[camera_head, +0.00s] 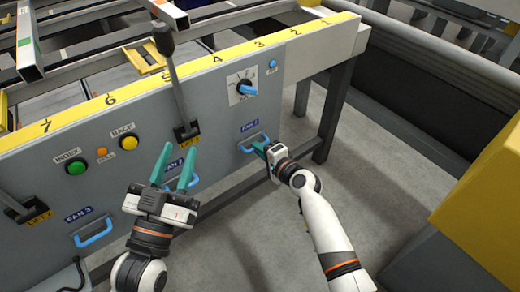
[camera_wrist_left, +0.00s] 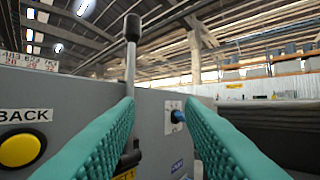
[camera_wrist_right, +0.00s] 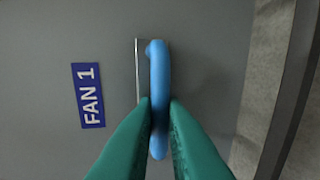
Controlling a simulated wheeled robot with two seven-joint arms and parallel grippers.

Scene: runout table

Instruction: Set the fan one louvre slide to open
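The fan one louvre slide is a blue bar handle (camera_head: 254,142) on the grey panel front, under its FAN 1 label (camera_head: 250,126). In the right wrist view the handle (camera_wrist_right: 159,75) runs upright in the picture, beside the blue FAN 1 label (camera_wrist_right: 88,95). A thin pale slot edge shows along its left side. My right gripper (camera_head: 263,150) is at the handle, its green fingers (camera_wrist_right: 160,104) closed around it, one on each side. My left gripper (camera_head: 178,149) is open and empty, in front of the panel near the FAN 2 label (camera_head: 174,163).
A second blue handle (camera_head: 194,183) is partly behind my left gripper, and the FAN 3 handle (camera_head: 93,232) is lower left. A tall lever (camera_head: 175,85) stands above my left gripper. A blue-pointer dial (camera_head: 247,88) sits above FAN 1. Open floor lies right of the table leg.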

